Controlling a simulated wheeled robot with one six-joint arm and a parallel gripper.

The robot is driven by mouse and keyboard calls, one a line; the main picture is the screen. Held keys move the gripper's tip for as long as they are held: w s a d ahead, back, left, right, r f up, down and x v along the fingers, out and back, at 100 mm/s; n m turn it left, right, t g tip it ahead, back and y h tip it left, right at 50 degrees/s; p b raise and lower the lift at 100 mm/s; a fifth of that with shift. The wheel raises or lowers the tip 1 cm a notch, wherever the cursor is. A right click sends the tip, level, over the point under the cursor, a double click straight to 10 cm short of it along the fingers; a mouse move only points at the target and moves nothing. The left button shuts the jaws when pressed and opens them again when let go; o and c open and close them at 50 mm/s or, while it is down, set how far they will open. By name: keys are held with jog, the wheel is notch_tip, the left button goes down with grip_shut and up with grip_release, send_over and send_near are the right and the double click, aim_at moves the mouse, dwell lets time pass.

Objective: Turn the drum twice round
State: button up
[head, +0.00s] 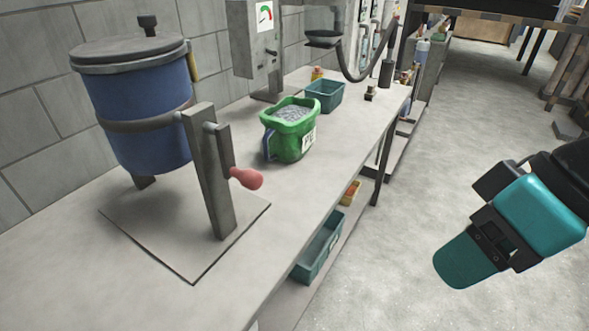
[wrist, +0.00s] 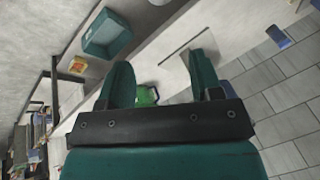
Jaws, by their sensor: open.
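The blue drum (head: 148,115) with a grey lid hangs in a grey stand on a square base plate, at the left of the bench. A crank with a red handle (head: 247,178) sticks out from the stand's front post, toward the bench's front edge. My gripper (head: 458,268) is at the right, out over the floor and well apart from the crank. In the wrist view its two teal fingers (wrist: 162,80) are spread with nothing held between them. The drum and the red handle cannot be made out surely in the wrist view.
A green jug (head: 290,135) of grey material stands on the bench (head: 330,140) right of the drum, with a teal bin (head: 326,95) behind it. A grey box with a gauge (head: 256,40) stands at the wall. A lower shelf holds another teal bin (head: 318,248). Floor between bench and gripper is clear.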

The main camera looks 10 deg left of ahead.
jog(key=w+a+f+n+t+y+b, duration=0.2)
jog(key=w+a+f+n+y+b, duration=0.25)
jog(key=a+f+b, duration=0.4)
jog(key=t+y+b, duration=0.5)
jog(key=y+b, duration=0.2)
jog(key=b, duration=0.3)
send_near(259, 184)
jog(key=shift+n, duration=0.45)
jog(key=p+x, duration=0.4)
jog(key=x, duration=0.7)
jog(key=shift+r+p, duration=0.15)
jog(key=shift+p, duration=0.2)
jog(key=shift+x, duration=0.8)
grip_shut()
